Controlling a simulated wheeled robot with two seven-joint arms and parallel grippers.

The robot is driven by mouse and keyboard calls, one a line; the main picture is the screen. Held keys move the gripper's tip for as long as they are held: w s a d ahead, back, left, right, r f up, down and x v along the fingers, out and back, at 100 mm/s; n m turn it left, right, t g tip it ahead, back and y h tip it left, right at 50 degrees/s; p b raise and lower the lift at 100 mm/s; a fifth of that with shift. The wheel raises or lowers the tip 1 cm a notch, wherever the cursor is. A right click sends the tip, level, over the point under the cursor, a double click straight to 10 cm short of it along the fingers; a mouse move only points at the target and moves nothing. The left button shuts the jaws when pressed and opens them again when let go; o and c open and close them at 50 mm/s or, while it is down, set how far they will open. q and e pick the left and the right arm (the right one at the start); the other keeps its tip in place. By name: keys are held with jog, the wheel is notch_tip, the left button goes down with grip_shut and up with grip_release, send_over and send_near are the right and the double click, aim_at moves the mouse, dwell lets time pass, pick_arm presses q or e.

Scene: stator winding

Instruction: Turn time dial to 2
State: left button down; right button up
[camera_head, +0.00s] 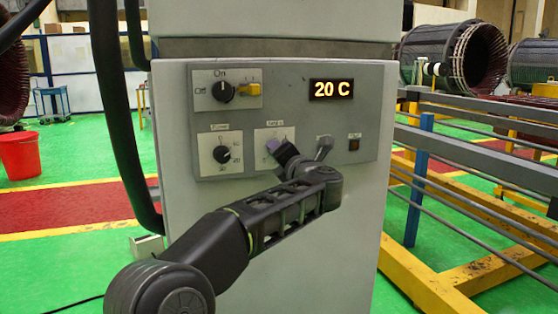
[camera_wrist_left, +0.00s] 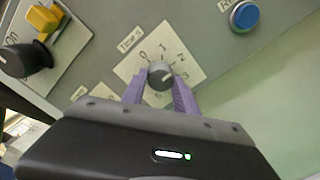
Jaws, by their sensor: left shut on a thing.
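The time dial (camera_wrist_left: 160,75) is a small dark grey round knob on a white label plate with digits 0, 1, 2 and 3 around it. My left gripper (camera_wrist_left: 160,97) has its two purple fingers on either side of the dial, shut on it. A pale mark shows on the knob's face, but I cannot tell for sure which digit it points to. In the head view my left gripper (camera_head: 277,148) reaches the panel at the dial's white plate (camera_head: 262,134), and the knob is hidden there. My right gripper is not in view.
The grey panel (camera_head: 375,100) also carries an On/Off switch (camera_head: 222,91) with a yellow part, another dial (camera_head: 221,154) to the left and a display (camera_head: 331,89) reading 20 C. A blue button (camera_wrist_left: 245,16) is at the upper right in the wrist view.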

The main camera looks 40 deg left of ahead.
pick_arm(q)
jog(key=shift+f, duration=0.1)
dwell(0.4)
jog(key=c, duration=0.9)
grip_release()
jog(key=shift+c, duration=0.2)
jog(key=v, duration=0.7)
jog(key=shift+s+d, duration=0.25)
jog(key=shift+d, duration=0.1)
